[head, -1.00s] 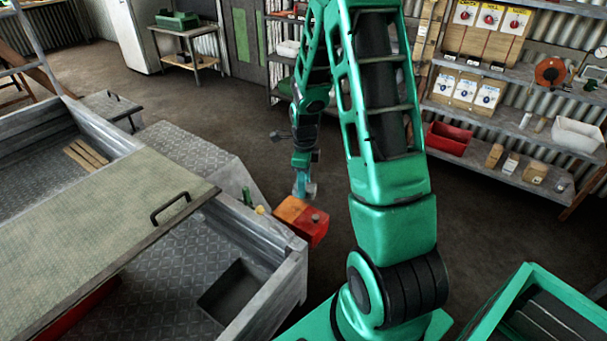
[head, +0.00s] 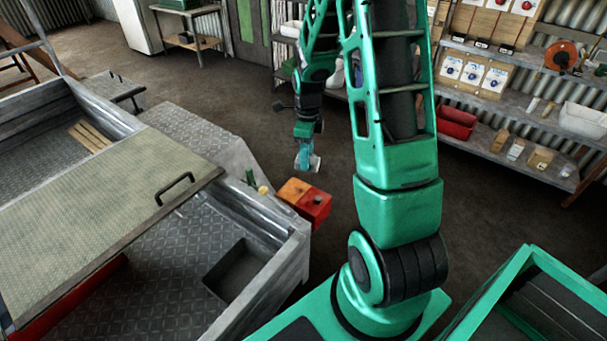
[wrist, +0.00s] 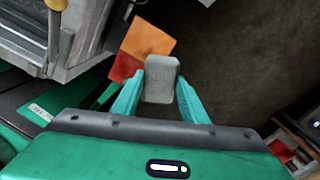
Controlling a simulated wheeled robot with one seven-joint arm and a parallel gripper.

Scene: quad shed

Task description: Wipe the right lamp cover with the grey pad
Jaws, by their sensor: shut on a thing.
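The right lamp (head: 314,207) sits at the corner of the grey metal trailer, with an orange cover part (head: 293,190) beside a red part. In the wrist view the orange part (wrist: 148,38) and the red part (wrist: 122,68) lie just beyond and left of the pad. My gripper (head: 305,158) is beyond the lamp in the head view, apart from it. It is shut on the grey pad (wrist: 160,78), which sits between the two teal fingers; in the head view the pad (head: 314,163) shows as a small pale block. I cannot tell the exact gap between pad and cover.
The trailer's metal side wall (head: 265,285) stands close left of the lamp. Shelves with a red bin (head: 457,122) line the right wall. The floor beyond the lamp is clear.

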